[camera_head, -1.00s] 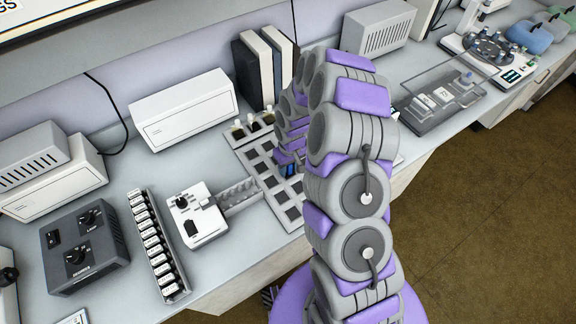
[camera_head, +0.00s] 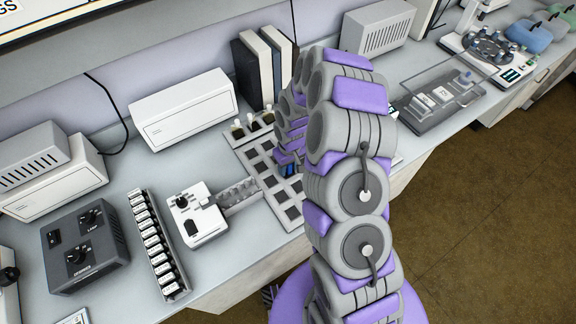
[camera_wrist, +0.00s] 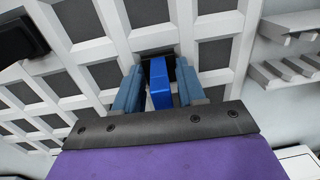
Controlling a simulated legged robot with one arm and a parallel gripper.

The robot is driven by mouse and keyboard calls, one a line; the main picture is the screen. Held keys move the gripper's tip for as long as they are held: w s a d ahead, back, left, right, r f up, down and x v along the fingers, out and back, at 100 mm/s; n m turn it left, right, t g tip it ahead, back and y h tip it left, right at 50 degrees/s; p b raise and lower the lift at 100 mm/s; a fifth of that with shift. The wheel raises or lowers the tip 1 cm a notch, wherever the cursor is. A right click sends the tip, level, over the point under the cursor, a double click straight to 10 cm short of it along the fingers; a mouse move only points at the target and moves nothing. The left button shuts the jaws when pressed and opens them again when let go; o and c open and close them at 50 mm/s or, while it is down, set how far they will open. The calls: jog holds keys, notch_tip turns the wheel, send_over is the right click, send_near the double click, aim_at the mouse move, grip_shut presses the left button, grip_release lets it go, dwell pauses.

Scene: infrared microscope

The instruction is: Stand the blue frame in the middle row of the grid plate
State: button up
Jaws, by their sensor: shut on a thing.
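The blue frame (camera_wrist: 160,82) is between my gripper's two blue-grey fingers (camera_wrist: 160,88) in the wrist view. My gripper is shut on it. Its far end is at a dark square cell of the white grid plate (camera_wrist: 205,12); I cannot tell whether it is in the cell or just above it. In the head view, a bit of blue shows at my gripper (camera_head: 290,169), over the right part of the grid plate (camera_head: 262,184). My arm hides the plate's right side and most of the gripper.
A grey toothed rail (camera_head: 237,193) and a white device (camera_head: 197,214) stand left of the plate. Small bottles (camera_head: 252,123) stand at its back edge, with dark binders (camera_head: 262,68) behind. In the wrist view, a white slotted rack (camera_wrist: 290,70) is at the right.

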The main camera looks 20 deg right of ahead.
jog(key=o, duration=1.1)
jog(key=o, duration=0.4)
jog(key=shift+r, duration=0.1)
jog(key=shift+d+r+p, duration=0.1)
jog(key=shift+r+p, duration=0.25)
jog(key=shift+r, duration=0.3)
jog(key=shift+r+p, duration=1.7)
jog(key=shift+r, duration=3)
jog(key=shift+r, duration=0.1)
